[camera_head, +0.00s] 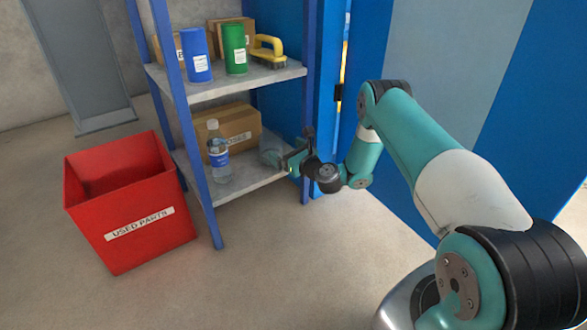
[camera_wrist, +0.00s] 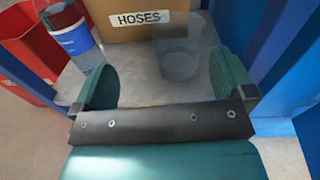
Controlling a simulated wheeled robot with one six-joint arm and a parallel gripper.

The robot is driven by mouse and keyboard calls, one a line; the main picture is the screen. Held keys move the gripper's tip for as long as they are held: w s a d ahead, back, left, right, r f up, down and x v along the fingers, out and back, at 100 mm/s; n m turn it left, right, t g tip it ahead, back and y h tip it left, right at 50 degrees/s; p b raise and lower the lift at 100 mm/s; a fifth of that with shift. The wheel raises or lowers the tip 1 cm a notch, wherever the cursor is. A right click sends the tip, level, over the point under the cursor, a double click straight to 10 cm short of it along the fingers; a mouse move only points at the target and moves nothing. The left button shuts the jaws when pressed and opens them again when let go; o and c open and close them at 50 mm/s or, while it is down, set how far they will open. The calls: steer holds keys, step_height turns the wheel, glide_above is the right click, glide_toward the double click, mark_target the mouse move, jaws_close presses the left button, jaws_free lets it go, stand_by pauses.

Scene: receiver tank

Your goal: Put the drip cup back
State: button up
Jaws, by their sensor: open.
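The drip cup, a clear see-through cup (camera_wrist: 181,62), stands upright on the grey lower shelf (camera_wrist: 140,88) in the wrist view, in front of the cardboard box's right part. In the head view the cup (camera_head: 271,152) shows faintly at the lower shelf's right end, partly behind my gripper (camera_head: 284,160). In the wrist view my gripper (camera_wrist: 165,82) is open, with teal fingers spread wide. The cup is ahead of the gap between them, nearer the right finger. Nothing is held.
A water bottle (camera_head: 217,152) stands left on the lower shelf, beside the HOSES box (camera_head: 230,128). The upper shelf holds a blue can (camera_head: 196,55), a green can (camera_head: 234,49) and a yellow-handled brush (camera_head: 268,48). A red bin (camera_head: 130,205) stands left. Blue posts flank the shelves.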

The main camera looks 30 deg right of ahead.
steer(key=s+a+r+n+g+y, duration=0.2)
steer(key=a+r+n+g+y, duration=0.35)
steer(key=a+r+n, duration=0.85)
steer(key=s+a+r+n+g+y, duration=0.2)
steer(key=s+a+r+n+g, duration=0.45)
steer(key=s+a+n, duration=0.55)
steer(key=s+d+r+n+g+h, duration=0.1)
steer(key=s+n, duration=0.6)
steer(key=s, duration=0.7)
steer(key=s+d+r+n+g+h, duration=0.1)
steer(key=s+n+g+h, duration=0.3)
steer(key=s, duration=1.1)
steer(key=r+n+h, duration=0.1)
steer(key=n, duration=0.2)
steer(key=shift+d+r+g, duration=0.15)
steer(key=shift+g, duration=0.15)
steer(key=shift+w+d, duration=0.1)
